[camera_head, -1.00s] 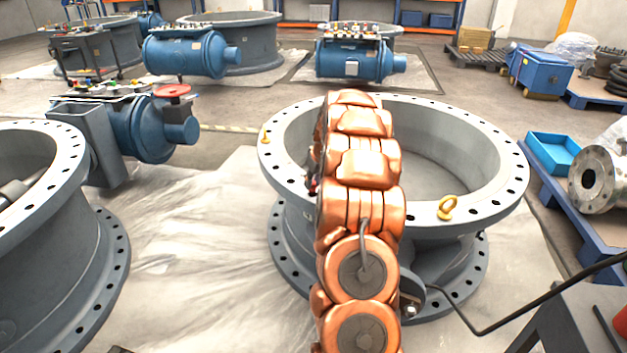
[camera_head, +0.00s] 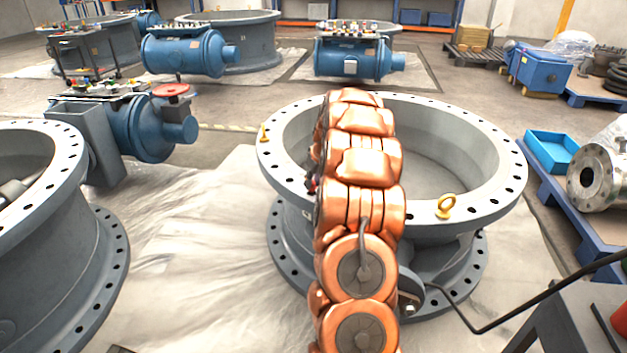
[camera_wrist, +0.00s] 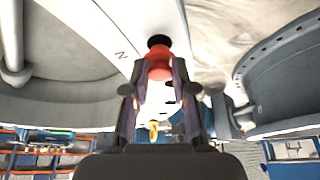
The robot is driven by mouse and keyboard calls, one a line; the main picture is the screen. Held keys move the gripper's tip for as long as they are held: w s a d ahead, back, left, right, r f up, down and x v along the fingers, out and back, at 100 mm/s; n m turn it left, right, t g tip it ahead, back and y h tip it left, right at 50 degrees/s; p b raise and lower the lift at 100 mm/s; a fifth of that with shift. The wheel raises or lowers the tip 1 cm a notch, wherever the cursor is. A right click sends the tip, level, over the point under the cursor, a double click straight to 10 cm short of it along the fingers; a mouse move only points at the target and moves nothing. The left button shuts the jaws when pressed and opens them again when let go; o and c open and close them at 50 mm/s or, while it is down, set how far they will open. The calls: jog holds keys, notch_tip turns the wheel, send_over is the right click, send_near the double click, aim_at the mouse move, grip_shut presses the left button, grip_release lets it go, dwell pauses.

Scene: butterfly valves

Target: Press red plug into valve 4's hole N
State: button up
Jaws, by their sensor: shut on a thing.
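My gripper (camera_wrist: 162,90) is shut on the red plug (camera_wrist: 158,66) in the wrist view. The plug sits between the fingertips against the pale flange face (camera_wrist: 95,25). A black round shape (camera_wrist: 159,41) shows at the plug's far end; I cannot tell if it is the plug's tip or a hole. The letter N (camera_wrist: 121,55) is marked on the flange left of the plug. In the head view my arm crosses the near grey valve ring (camera_head: 480,150) and hides most of my gripper; a small red and black bit (camera_head: 311,186) shows at the arm's left edge.
Another grey valve (camera_head: 50,240) stands at the left, with a blue actuator (camera_head: 145,130) behind. A blue tray (camera_head: 553,152) and metal flanged pipe (camera_head: 592,178) lie at the right.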

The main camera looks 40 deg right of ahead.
jog(key=shift+f, duration=0.85)
dwell(1.3)
jog(key=shift+f, duration=0.35)
jog(key=o, duration=0.9)
jog(key=o, duration=0.5)
jog(key=shift+c, duration=0.2)
jog(key=shift+r+p, duration=0.85)
jog(key=shift+r, duration=2.15)
